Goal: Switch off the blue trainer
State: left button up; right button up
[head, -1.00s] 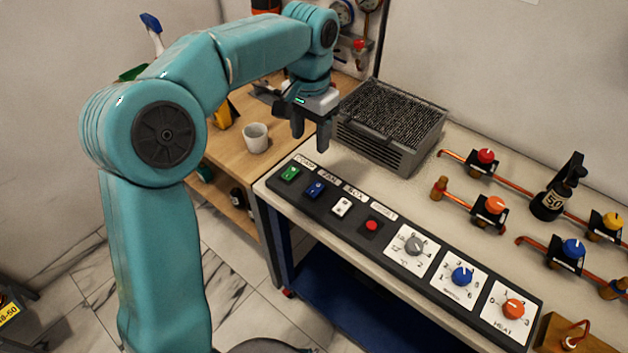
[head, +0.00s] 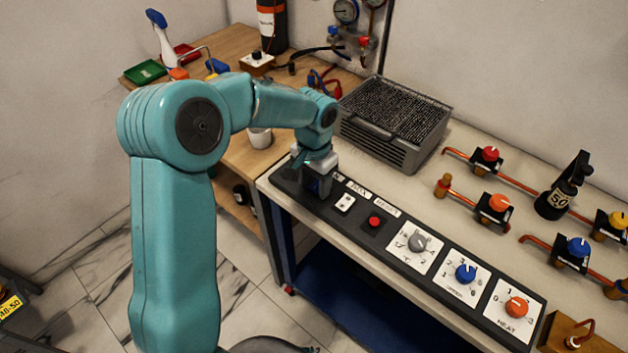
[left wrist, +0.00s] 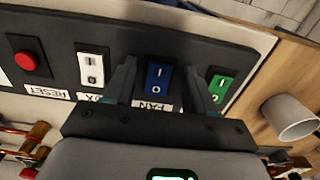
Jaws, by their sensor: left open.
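The blue rocker switch (left wrist: 158,79), marked I and O, sits in the dark control panel (head: 395,238) beside a label that reads FAN. I cannot tell which way it is tipped. In the head view my left gripper (head: 316,187) points down over the panel's left end and largely covers the blue and green switches. In the left wrist view the left gripper (left wrist: 159,62) is open, with one finger on each side of the blue switch and nothing held. Contact with the panel cannot be told. My right gripper is not in view.
A green switch (left wrist: 219,89) and a white switch (head: 345,202) flank the blue one. A red button (head: 374,222) and three dials follow along the panel. A grey grill-topped box (head: 395,115) stands behind. A white cup (left wrist: 289,117) is on the wooden bench.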

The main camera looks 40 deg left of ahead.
pick_arm(q)
grip_shut()
jog(key=g+p, duration=0.1)
jog(key=p, duration=0.1)
jog(key=r+g+p, duration=0.1)
jog(key=p, duration=0.1)
jog(key=shift+w+p, duration=0.35)
jog(key=shift+w+f+g+p, duration=0.1)
jog(key=shift+f+g+p, duration=0.2)
jog(key=shift+g+p, duration=0.2)
grip_release()
